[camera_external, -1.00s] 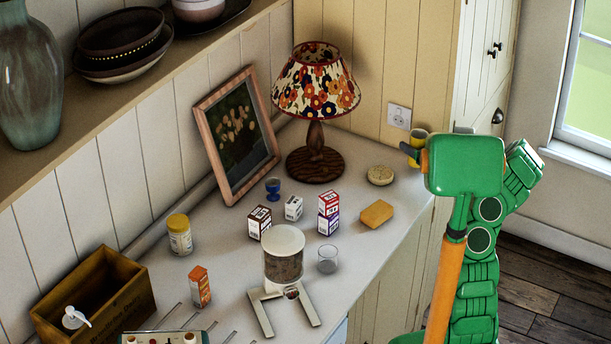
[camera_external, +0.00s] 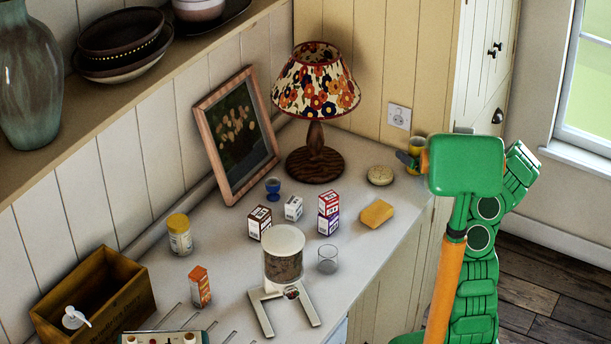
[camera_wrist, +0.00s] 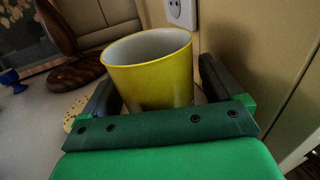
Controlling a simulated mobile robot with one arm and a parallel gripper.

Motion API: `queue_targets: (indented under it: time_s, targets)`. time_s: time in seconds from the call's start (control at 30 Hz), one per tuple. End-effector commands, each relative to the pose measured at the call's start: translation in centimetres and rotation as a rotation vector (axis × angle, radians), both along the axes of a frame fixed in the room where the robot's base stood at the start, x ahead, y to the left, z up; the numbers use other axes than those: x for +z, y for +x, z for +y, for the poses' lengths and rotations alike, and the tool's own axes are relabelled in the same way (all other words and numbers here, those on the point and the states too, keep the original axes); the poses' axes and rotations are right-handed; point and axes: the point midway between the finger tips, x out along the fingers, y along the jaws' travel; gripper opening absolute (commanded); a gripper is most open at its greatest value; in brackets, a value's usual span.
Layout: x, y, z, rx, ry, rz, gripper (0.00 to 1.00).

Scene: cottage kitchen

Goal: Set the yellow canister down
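The yellow canister (camera_external: 417,145) is at the far right end of the counter, by the wall below the socket. It is upright and open-topped with a pale inside, seen closely in the wrist view (camera_wrist: 152,78). My gripper (camera_external: 412,159) is around it, with one dark finger on each side (camera_wrist: 158,92), and appears shut on it. The canister's lower part shows beneath the fingers, close to the counter top (camera_external: 365,245). I cannot tell whether its base touches the counter.
A round beige disc (camera_external: 380,175) and a yellow sponge (camera_external: 376,213) lie near the canister. A flowered lamp (camera_external: 315,135) stands to the left. Small boxes (camera_external: 328,212), a glass (camera_external: 327,260) and a white-lidded dispenser (camera_external: 284,255) stand further along. The counter's edge is close on the right.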

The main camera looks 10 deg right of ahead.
Motion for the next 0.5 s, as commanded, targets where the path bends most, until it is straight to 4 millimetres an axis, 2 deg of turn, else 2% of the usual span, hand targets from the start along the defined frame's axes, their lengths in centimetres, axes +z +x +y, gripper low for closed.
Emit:
queue_targets:
  time_s: [0.5]
  targets:
    - [-0.1, -0.02, 0.01, 0.0, 0.0, 0.001, 0.93]
